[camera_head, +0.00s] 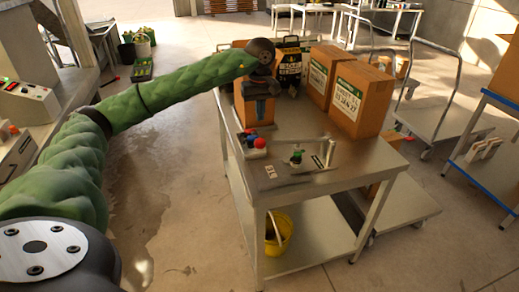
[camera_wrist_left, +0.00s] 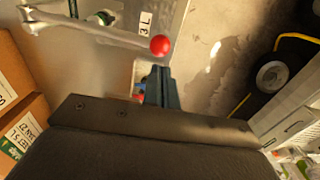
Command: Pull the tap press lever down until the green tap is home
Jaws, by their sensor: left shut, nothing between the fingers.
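The tap press stands on the near end of the steel table. Its grey lever (camera_head: 295,140) runs left from the post to a red ball knob (camera_head: 260,142). In the left wrist view the lever (camera_wrist_left: 95,31) and red knob (camera_wrist_left: 160,45) lie just beyond my fingertips. The green tap (camera_head: 297,155) is below the lever; it is partly hidden by the lever in the left wrist view (camera_wrist_left: 104,18). My left gripper (camera_head: 261,114) is shut and empty, pointing down above the table, behind the knob and apart from it. My right gripper is not in view.
Cardboard boxes (camera_head: 361,101) stand on the table's far right. Another box (camera_head: 243,109) is behind my left gripper. A red and a blue item lie near the knob. A yellow bucket (camera_head: 284,236) sits on the lower shelf.

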